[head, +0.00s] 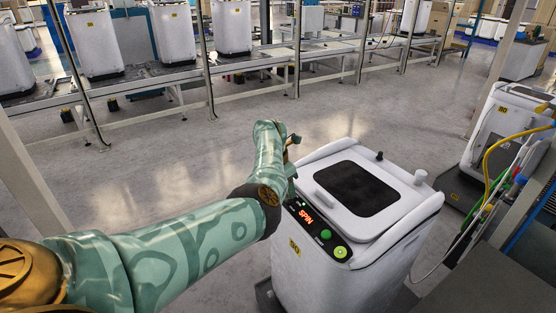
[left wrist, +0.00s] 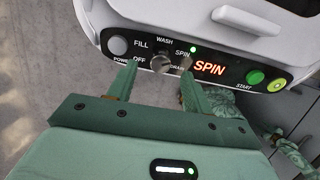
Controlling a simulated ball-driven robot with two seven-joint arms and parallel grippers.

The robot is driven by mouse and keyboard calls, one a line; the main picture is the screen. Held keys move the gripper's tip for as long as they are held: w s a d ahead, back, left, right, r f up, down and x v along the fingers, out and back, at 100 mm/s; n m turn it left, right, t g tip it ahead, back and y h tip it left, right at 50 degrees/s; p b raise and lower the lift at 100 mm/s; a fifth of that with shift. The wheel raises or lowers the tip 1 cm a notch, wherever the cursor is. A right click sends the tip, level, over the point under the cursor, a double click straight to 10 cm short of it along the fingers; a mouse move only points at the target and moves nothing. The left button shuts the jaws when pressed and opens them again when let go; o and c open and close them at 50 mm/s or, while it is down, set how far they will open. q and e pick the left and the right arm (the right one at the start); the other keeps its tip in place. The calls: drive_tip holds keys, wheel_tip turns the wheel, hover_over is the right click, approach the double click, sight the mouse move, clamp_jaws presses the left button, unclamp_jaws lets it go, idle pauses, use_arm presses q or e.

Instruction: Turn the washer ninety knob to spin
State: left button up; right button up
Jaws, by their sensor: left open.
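The white washer (head: 395,215) with a yellow label that looks like 90 stands in front of me. Its dark front panel has a red display (left wrist: 209,68) reading SPIN, which also shows in the head view (head: 306,217). The grey knob (left wrist: 161,62) sits among the labels OFF, FILL, WASH, SPIN and DRAIN. A small green light (left wrist: 193,49) is lit beside SPIN. My left gripper (left wrist: 158,70) is open, its fingers on either side of and just below the knob; contact cannot be told. In the head view its fingers are mostly hidden by my wrist.
A green START button (left wrist: 255,78) and a power button (left wrist: 118,45) flank the panel. Another washer (head: 500,135) with hoses and cables (head: 490,165) stands to the right. A rail line with more washers (head: 95,40) runs along the back. The floor left of the washer is clear.

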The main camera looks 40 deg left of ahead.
use_arm(q)
drive_tip(key=p+v, duration=0.4)
drive_tip(key=v, duration=0.8)
